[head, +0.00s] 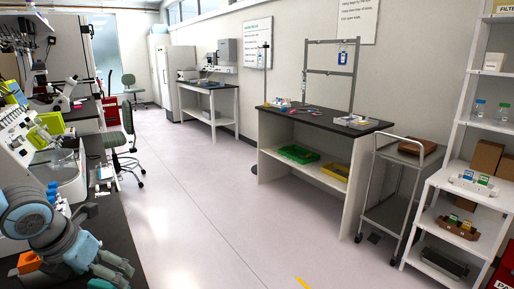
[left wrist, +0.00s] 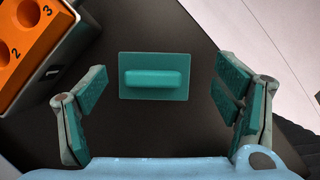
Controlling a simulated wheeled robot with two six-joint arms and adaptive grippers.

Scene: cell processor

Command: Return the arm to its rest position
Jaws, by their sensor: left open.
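My left arm (head: 50,225) reaches in at the lower left in the head view, over the dark bench top. My left gripper (head: 112,270) is near the bottom edge there. In the left wrist view its two teal-padded fingers (left wrist: 162,112) are spread wide, with nothing between the pads. A flat teal plate with a raised bar (left wrist: 155,82) shows on the dark surface ahead of the open fingers, apart from them. My right gripper is in neither view.
An orange block with numbered holes (left wrist: 30,35) stands close to the fingers at upper left; an orange piece (head: 28,262) also shows in the head view. A white machine (head: 62,178) stands on the bench near my arm. The floor (head: 200,200) is open.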

